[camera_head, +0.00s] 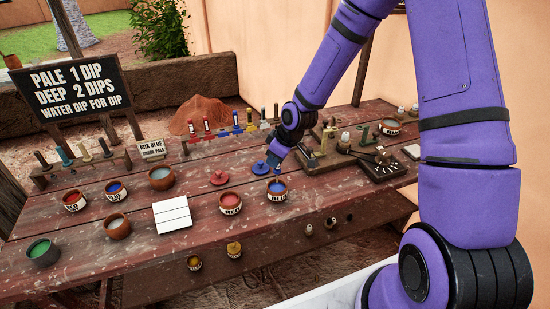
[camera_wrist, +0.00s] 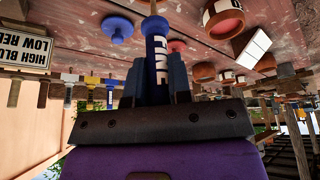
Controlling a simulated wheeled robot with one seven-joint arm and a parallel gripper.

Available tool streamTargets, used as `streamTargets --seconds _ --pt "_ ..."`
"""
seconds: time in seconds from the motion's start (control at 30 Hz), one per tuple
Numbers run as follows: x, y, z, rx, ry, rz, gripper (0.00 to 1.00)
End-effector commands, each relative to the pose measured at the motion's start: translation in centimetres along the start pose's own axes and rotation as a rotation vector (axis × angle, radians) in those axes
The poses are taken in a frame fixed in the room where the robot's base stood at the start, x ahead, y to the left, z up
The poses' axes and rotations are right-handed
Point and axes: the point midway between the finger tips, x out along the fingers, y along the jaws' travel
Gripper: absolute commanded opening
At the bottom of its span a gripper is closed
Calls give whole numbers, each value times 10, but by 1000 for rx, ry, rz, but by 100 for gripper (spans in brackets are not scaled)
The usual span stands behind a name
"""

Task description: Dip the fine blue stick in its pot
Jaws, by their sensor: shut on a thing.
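In the wrist view the stick's thin end runs up to the top edge and is cut off. In the head view my gripper (camera_head: 275,160) is just above a small pot of blue paint (camera_head: 279,196) with a pale label, at the front right of the table. The stick points down toward this pot's mouth. I cannot tell whether its tip touches the paint. A blue lid (camera_head: 260,168) lies just behind the pot.
A red-paint pot (camera_head: 231,205) stands left of the blue pot, with a red lid (camera_head: 219,178) behind. A white tile (camera_head: 173,215) lies further left, near several other pots. A stick rack (camera_head: 235,128) stands behind; wooden blocks and a dark board (camera_head: 384,165) are at right.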

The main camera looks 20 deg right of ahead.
Motion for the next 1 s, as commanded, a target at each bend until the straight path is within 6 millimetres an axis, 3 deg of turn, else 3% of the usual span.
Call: streamTargets --seconds 1.0 --pt "31 0 13 0 -1 0 0"
